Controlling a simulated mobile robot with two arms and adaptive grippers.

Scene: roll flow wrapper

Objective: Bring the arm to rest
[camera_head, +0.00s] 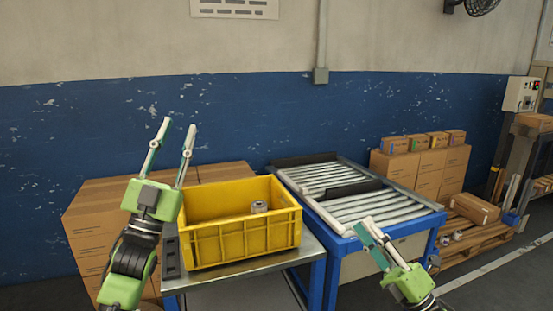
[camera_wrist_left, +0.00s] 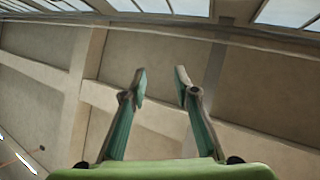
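My left gripper (camera_head: 177,126) is raised in front of the blue wall, to the left of and above the yellow crate. Its two green and grey fingers point up with a clear gap and nothing between them. In the left wrist view the fingers (camera_wrist_left: 160,72) also stand apart and empty, against the ceiling and windows. My right gripper (camera_head: 364,226) is low at the right, in front of the roller conveyor's front end. Its fingers overlap from this angle, so their gap cannot be judged. No object shows in it.
The yellow crate (camera_head: 247,241) stands on a metal table and holds a small grey cylindrical part (camera_head: 259,207). The roller conveyor (camera_head: 385,207) is right of it. Cardboard boxes (camera_head: 93,226) stand behind at left, and more boxes (camera_head: 428,165) at right. Space above the crate is free.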

